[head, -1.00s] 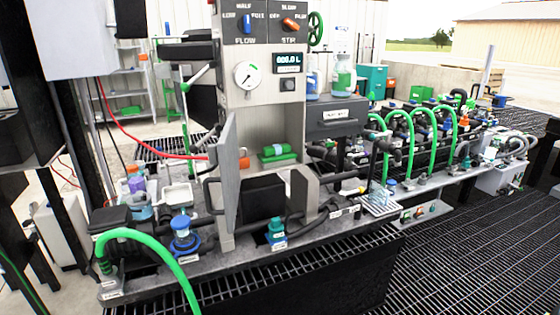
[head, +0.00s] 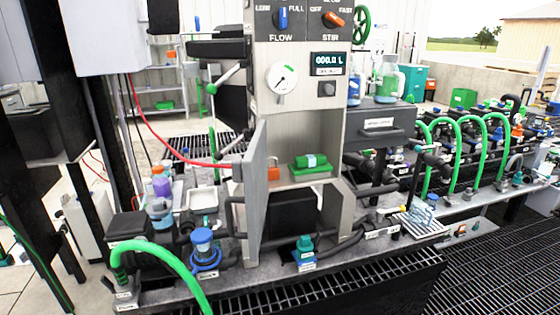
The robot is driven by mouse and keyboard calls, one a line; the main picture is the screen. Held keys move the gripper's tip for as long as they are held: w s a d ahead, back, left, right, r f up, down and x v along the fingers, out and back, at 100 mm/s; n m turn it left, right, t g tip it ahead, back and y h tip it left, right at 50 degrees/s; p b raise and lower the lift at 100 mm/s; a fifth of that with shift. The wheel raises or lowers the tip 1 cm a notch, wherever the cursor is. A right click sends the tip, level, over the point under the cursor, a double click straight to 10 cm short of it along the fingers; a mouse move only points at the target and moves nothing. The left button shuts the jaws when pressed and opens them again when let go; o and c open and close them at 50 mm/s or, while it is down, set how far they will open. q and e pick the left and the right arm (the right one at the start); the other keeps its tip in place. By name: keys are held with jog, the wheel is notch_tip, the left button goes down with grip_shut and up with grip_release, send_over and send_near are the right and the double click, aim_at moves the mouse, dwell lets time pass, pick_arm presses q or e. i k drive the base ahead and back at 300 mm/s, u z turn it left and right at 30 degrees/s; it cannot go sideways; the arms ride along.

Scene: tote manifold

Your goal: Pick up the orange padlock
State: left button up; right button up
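A small orange padlock (head: 273,174) shows in the head view inside the open grey cabinet (head: 318,135), low and at its left side. It is just right of the cabinet's open grey door (head: 253,195), which stands swung out toward me and partly hides the space behind it. A green and teal item (head: 310,163) sits right of the padlock on the cabinet floor. Neither of my grippers is in view.
The bench (head: 345,245) is crowded with pipes, a blue-capped fitting (head: 203,243) and a thick green hose (head: 165,258). Bottles (head: 160,195) and a white tray (head: 204,200) stand left of the door. A dark drawer box (head: 378,127) is right of the cabinet. Dark grating floor lies in front.

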aim_at(274, 172)
jog(key=z, duration=0.7)
jog(key=i, duration=0.5)
jog(key=u, duration=1.15)
